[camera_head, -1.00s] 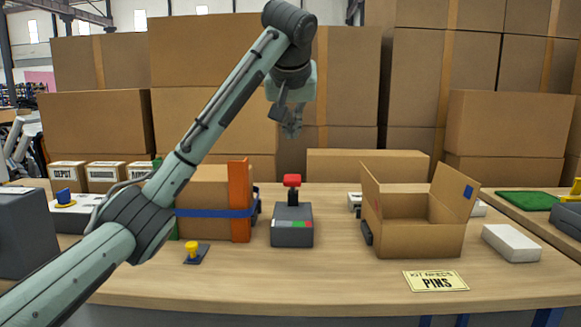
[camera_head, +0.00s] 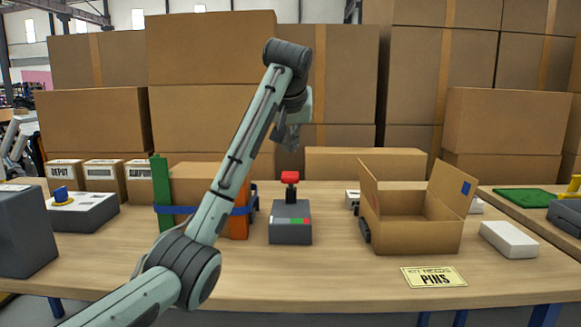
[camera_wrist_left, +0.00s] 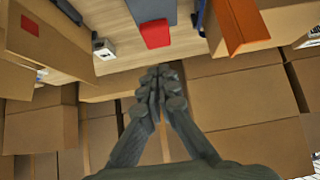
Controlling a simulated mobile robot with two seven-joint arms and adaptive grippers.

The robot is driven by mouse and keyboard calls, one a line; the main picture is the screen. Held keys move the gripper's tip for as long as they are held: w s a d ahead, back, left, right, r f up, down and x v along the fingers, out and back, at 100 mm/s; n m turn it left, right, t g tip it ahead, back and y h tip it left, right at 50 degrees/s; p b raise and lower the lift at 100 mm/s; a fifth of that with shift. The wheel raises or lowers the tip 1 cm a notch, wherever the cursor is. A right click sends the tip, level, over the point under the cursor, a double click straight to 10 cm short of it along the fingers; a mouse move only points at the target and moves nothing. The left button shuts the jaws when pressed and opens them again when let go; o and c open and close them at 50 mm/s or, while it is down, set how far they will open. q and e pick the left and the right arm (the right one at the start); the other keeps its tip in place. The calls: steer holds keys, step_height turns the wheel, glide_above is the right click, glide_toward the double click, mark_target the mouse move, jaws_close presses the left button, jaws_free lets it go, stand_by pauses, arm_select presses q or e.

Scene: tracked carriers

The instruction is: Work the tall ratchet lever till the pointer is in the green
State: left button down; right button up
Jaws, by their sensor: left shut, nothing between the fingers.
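The ratchet unit is a dark grey box (camera_head: 290,232) in the middle of the table. An upright lever with a red knob (camera_head: 290,177) stands on its top. The box has a strip with a green zone (camera_head: 297,221) and red beside it; I cannot make out where the pointer is. In the left wrist view the red knob (camera_wrist_left: 155,33) shows just beyond the fingertips, apart from them. My left gripper (camera_head: 291,147) is shut and empty, above the knob in the head view. It also shows in the left wrist view (camera_wrist_left: 160,72). My right gripper is out of view.
A strapped carton with an orange post (camera_head: 241,222) stands left of the unit, partly behind my left arm. An open carton (camera_head: 415,238) stands to the right, with a PINS card (camera_head: 433,277) before it. Stacked cartons (camera_head: 210,50) fill the back.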

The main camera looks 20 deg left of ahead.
mark_target(291, 175)
arm_select(q)
steer(key=f, duration=0.1)
steer(key=w+f, duration=0.1)
steer(key=f, duration=0.1)
steer(key=w+f, duration=0.1)
steer(key=f, duration=0.1)
steer(key=shift+a+f, duration=0.1)
steer(key=shift+a, duration=0.2)
steer(key=shift+f, duration=0.5)
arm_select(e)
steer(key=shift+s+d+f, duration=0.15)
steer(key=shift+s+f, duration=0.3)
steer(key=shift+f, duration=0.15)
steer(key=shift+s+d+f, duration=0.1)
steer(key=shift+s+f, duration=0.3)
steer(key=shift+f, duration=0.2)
arm_select(q)
steer(key=shift+f, duration=0.1)
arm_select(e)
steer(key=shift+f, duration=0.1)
